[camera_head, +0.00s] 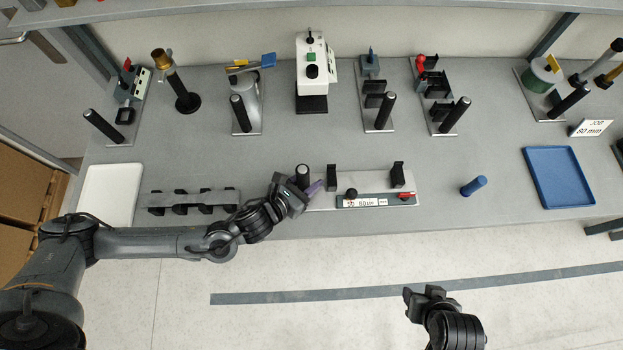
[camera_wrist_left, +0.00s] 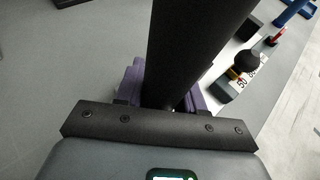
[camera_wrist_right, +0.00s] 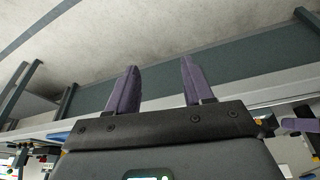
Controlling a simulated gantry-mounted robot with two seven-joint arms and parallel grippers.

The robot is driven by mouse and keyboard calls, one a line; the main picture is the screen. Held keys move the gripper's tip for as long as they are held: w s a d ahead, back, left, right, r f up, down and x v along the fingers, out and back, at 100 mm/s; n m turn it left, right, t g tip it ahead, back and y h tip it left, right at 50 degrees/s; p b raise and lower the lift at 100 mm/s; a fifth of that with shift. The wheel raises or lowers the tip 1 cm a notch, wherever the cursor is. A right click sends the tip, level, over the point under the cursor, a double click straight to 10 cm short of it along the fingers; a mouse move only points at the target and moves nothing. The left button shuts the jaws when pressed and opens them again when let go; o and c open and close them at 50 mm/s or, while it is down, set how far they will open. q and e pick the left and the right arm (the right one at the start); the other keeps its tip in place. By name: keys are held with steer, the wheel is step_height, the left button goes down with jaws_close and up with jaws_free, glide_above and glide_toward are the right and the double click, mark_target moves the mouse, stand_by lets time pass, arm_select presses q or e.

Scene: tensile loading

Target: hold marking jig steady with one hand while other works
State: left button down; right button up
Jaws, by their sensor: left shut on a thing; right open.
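The marking jig (camera_head: 375,182) is a pale plate at the front of the bench, with upright black blocks, a black knob (camera_head: 351,194), a red part and a label on its front. A thick black post (camera_head: 302,170) stands at its left end. My left gripper (camera_head: 312,189) is shut on this post; in the left wrist view the post (camera_wrist_left: 190,50) rises between the purple fingers (camera_wrist_left: 165,95). The plate under my gripper is partly hidden. My right gripper (camera_head: 425,292) is off the bench's front edge, low in the head view. In the right wrist view its purple fingers (camera_wrist_right: 157,88) are apart and empty.
A blue cylinder (camera_head: 473,186) lies right of the jig, then a blue tray (camera_head: 558,177). A grey rack (camera_head: 190,199) and a white tray (camera_head: 109,195) are to the left. Several fixtures with black posts and a white device (camera_head: 312,72) line the back. Bench between is clear.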

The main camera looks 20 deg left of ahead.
steer(key=w+a+r+n+t+y, duration=0.1)
steer(key=w+a+r, duration=0.1)
steer(key=w+a, duration=0.1)
steer(key=w+a+r+n+t+y, duration=0.1)
steer(key=w+a+r+n+t, duration=0.1)
steer(key=w+a, duration=0.2)
steer(key=w+a+r+n+t, duration=0.1)
steer(key=w+a+r, duration=0.1)
steer(key=w+a, duration=0.1)
steer(key=shift+w+a+r+n+y, duration=0.1)
steer(key=shift+w+a+n+y, duration=0.1)
steer(key=shift+w, duration=0.2)
steer(key=shift+w+a+n+y, duration=0.1)
steer(key=shift+w+a+y, duration=0.1)
steer(key=shift+w, duration=0.2)
steer(key=w+a+r+n+t+y, duration=0.2)
steer(key=a+r+n+y, duration=0.2)
steer(key=a+r+n, duration=0.5)
steer(key=w+a+r+n+t+y, duration=0.1)
steer(key=w+a+r+n+y, duration=0.35)
steer(key=a, duration=0.75)
steer(key=s+a+r+n+g+y, duration=0.65)
steer(key=s+a+n, duration=0.3)
steer(key=a, duration=0.25)
steer(key=n+g+h, duration=0.2)
steer(key=g+h, duration=0.6)
steer(key=h, duration=0.8)
glide_toward(353, 191)
steer(key=x, duration=0.9)
steer(key=shift+f, duration=0.1)
